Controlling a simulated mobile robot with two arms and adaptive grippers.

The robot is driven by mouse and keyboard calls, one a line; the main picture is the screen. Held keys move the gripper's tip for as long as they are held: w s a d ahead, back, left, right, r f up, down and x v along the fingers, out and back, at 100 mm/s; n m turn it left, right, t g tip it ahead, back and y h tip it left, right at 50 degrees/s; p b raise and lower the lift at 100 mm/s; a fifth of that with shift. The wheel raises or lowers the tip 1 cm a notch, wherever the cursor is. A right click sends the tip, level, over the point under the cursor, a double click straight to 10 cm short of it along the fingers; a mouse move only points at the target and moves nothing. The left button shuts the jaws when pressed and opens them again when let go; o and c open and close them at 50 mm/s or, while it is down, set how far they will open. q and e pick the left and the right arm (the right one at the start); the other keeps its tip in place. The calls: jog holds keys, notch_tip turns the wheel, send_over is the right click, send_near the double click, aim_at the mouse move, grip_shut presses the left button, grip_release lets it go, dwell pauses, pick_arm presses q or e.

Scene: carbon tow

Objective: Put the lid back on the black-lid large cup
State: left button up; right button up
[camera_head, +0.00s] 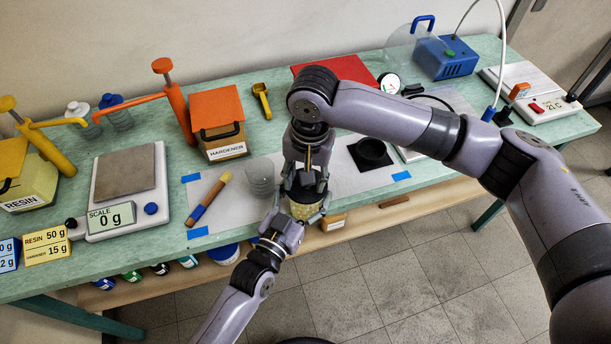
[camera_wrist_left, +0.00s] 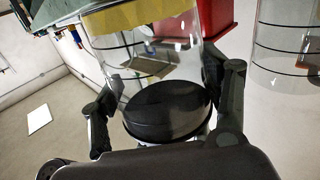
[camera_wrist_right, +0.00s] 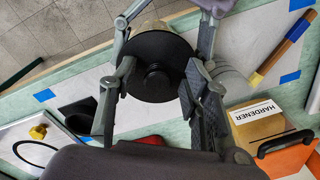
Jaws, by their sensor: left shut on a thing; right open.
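The large cup (camera_head: 309,212) is a clear cylinder with a pale yellow patterned part low in it. The black lid (camera_wrist_right: 145,48), a round disc with a central knob, lies over the cup's top in the right wrist view. I cannot tell whether it is fully seated. My right gripper (camera_head: 305,178) is open above, with its fingers on either side of the lid.
A clear cup (camera_head: 260,176) and a wood-handled brush (camera_head: 209,203) lie left of my grippers. A black round holder (camera_head: 370,153) is right. The hardener box (camera_head: 222,149), scale (camera_head: 125,190) and orange dispenser (camera_head: 178,110) stand farther left. The floor in front is free.

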notch_tip(320, 180, up, 12)
jog(key=shift+d, duration=0.35)
jog(key=shift+s, duration=0.1)
pick_arm(q)
jog(key=o, duration=1.8)
jog(key=shift+c, duration=0.2)
jog(key=v, duration=1.2)
